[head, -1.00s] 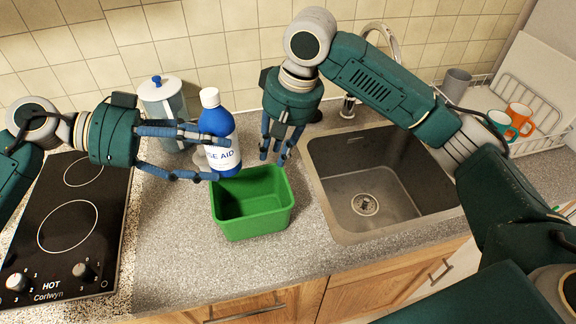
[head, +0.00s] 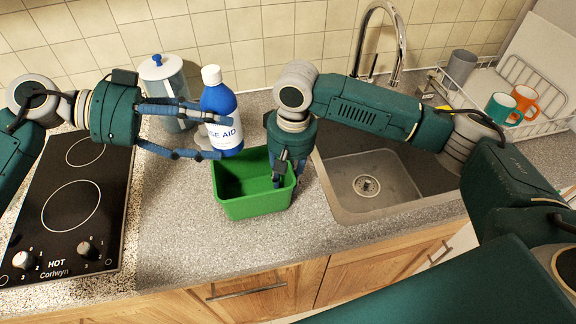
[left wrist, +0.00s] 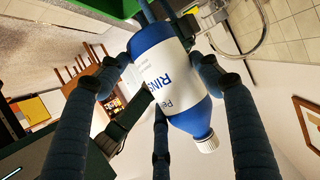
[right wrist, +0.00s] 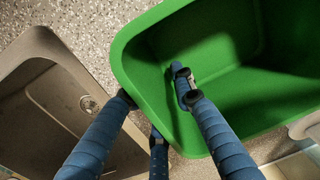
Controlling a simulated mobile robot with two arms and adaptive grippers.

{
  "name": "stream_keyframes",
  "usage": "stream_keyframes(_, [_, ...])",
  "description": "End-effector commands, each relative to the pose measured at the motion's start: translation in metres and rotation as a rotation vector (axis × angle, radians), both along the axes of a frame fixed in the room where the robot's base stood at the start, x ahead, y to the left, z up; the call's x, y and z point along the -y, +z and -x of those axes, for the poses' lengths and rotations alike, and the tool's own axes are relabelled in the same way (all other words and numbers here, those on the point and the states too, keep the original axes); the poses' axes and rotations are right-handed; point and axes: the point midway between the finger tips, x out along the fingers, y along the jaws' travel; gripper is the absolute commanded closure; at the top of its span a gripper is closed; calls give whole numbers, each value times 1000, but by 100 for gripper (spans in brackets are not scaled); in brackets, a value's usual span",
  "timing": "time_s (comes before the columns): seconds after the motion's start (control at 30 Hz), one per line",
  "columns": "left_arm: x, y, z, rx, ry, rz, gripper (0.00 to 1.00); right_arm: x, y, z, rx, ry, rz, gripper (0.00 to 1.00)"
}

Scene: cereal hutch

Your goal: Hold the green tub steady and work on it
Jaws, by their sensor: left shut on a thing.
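My right gripper (head: 285,172) is at the tub's right wall. In the right wrist view one finger is inside the tub (right wrist: 145,62) and the others are outside, apart from each other.
A steel sink (head: 385,200) with a tall tap (head: 402,50) is at the right. A black hob (head: 70,205) is at the left. A dish rack (head: 540,125) with mugs is at the far right. The counter in front of the tub is clear.

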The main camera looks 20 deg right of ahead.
Motion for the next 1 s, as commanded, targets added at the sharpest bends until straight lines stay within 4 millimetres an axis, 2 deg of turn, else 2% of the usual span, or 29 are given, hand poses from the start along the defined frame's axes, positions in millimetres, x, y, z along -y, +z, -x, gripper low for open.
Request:
stream_keyframes(0.17, [0,2,0,2,0,3,77,-1,-9,0,0,0,0,76])
stream_keyframes(0.43, [0,2,0,2,0,3,77,-1,-10,0,0,0,0,76])
stream_keyframes(0.57, [0,2,0,2,0,3,77,-1,-10,0,0,0,0,100])
stream_keyframes(1.0, [0,2,0,2,0,3,77,-1,-9,0,1,0,0,100])
